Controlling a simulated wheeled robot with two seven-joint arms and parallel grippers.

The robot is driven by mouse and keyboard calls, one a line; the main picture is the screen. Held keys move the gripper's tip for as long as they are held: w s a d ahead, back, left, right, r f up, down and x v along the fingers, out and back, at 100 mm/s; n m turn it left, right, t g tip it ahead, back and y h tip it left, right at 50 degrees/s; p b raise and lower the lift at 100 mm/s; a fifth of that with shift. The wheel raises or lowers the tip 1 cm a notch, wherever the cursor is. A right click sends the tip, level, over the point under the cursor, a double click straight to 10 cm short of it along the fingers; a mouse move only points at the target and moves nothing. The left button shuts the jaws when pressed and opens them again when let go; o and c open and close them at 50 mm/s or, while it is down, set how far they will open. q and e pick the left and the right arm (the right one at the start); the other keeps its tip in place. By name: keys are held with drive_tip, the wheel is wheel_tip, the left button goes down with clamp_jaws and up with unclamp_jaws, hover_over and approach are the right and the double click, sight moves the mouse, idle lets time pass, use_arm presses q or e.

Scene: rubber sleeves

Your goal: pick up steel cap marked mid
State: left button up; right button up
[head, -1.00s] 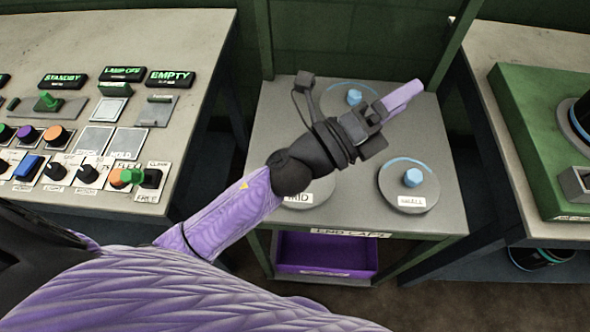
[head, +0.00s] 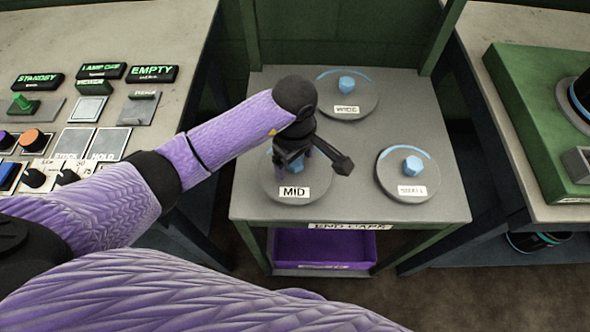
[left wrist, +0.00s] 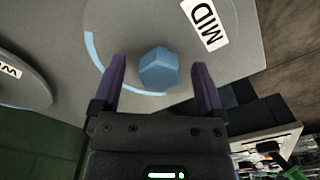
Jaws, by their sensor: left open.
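The steel cap marked MID (head: 271,184) is a grey disc with a blue hexagonal knob and a white MID label, lying on the grey end-caps table (head: 350,208). My left gripper (head: 293,166) is over this cap, pointing down, and partly hides its knob. In the left wrist view the knob of the MID cap (left wrist: 159,68) shows between the two open purple fingers (left wrist: 160,75), not gripped. How far the fingertips are above the disc I cannot tell. My right gripper is not in view.
The WIDE cap (head: 363,101) lies at the back of the table and the SMALL cap (head: 386,180) at the right. A purple bin (head: 330,250) sits below. A control panel bench (head: 180,40) stands at the left, another bench with a green base (head: 520,110) at the right.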

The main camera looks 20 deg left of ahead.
use_arm(q)
drive_tip(key=shift+f, duration=0.5)
drive_tip(key=shift+r, duration=0.1)
clamp_jaws()
